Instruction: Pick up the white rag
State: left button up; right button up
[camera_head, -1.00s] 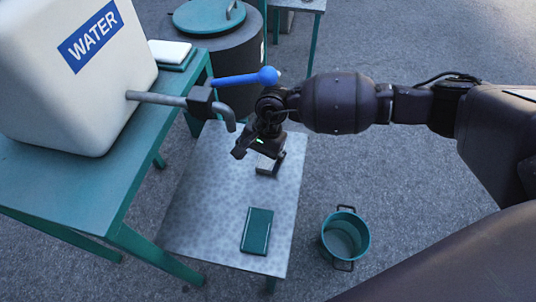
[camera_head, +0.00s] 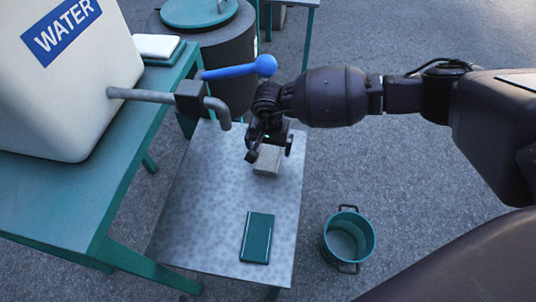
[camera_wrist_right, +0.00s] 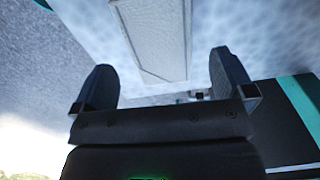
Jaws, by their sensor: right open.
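A white folded cloth-like pad (camera_head: 158,46), which looks like the white rag, lies on a teal pad on the teal table beside the water tank. My right gripper (camera_head: 269,157) is open, away from that pad, over the low speckled table. A pale grey block or folded cloth (camera_head: 267,161) lies under its fingers. In the right wrist view, this pale textured slab (camera_wrist_right: 155,35) shows beyond and between the two spread fingers of the right gripper (camera_wrist_right: 164,80). I cannot tell if they touch it. My left gripper is not in view.
The water tank (camera_head: 60,90) has a grey spout with a blue lever (camera_head: 240,69) close to my right gripper. A teal folded pad (camera_head: 257,238) lies on the low table (camera_head: 200,225). A teal bucket (camera_head: 348,240) stands on the ground. A lidded barrel (camera_head: 235,50) stands behind.

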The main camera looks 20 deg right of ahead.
aim_at(269, 153)
notch_tip(269, 153, down, 4)
jog(key=shift+d+f+b, duration=0.15)
jog(key=shift+f+b, duration=0.05)
jog(key=shift+b, duration=0.45)
jog(key=shift+w, duration=0.1)
jog(key=shift+r, duration=0.1)
jog(key=c, duration=0.9)
